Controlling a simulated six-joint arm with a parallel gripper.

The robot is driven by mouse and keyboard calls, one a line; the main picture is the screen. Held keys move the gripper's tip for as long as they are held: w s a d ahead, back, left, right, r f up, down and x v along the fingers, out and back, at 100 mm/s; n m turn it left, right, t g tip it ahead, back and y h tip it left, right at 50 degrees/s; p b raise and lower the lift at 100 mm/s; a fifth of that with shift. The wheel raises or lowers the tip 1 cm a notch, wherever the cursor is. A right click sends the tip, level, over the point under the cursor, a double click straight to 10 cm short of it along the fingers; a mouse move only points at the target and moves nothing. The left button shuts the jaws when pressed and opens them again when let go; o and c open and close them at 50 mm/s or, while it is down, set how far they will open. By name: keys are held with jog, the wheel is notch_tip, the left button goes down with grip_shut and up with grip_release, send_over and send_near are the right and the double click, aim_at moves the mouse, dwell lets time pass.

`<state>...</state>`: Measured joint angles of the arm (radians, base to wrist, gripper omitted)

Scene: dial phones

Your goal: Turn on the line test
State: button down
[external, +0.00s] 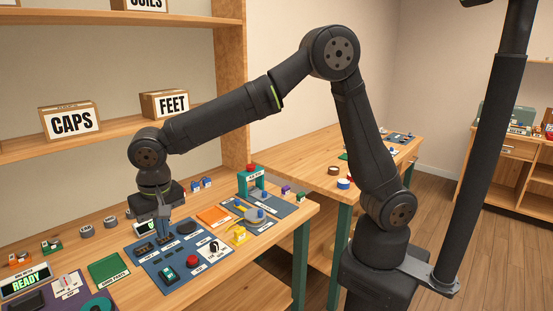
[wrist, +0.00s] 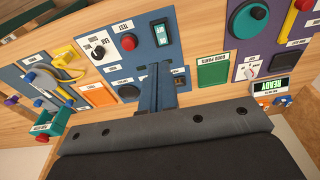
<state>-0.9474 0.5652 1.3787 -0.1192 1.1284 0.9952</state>
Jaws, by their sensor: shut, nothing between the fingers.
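A blue control panel (external: 180,285) lies on the bench. My gripper (external: 165,238) is shut and empty, pointing down over the panel's back part; contact cannot be told.
A green tray (external: 109,268) and the READY display (external: 25,281) are on the left. An orange tray (external: 213,214), yellow parts (external: 238,234) and a teal frame with a red top (external: 251,178) are on the right. Shelves with boxes stand behind.

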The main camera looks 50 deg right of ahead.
aim_at(166, 270)
jog(key=shift+w, duration=0.1)
jog(key=shift+w+r+t, duration=0.15)
jog(key=shift+w+t, duration=0.15)
jog(key=shift+t, duration=0.1)
jog(key=w+f, duration=0.1)
jog(key=f, duration=0.8)
jog(key=w+f, duration=0.1)
jog(key=f, duration=0.3)
jog(key=shift+w+f, duration=0.35)
jog(key=shift+f, duration=0.05)
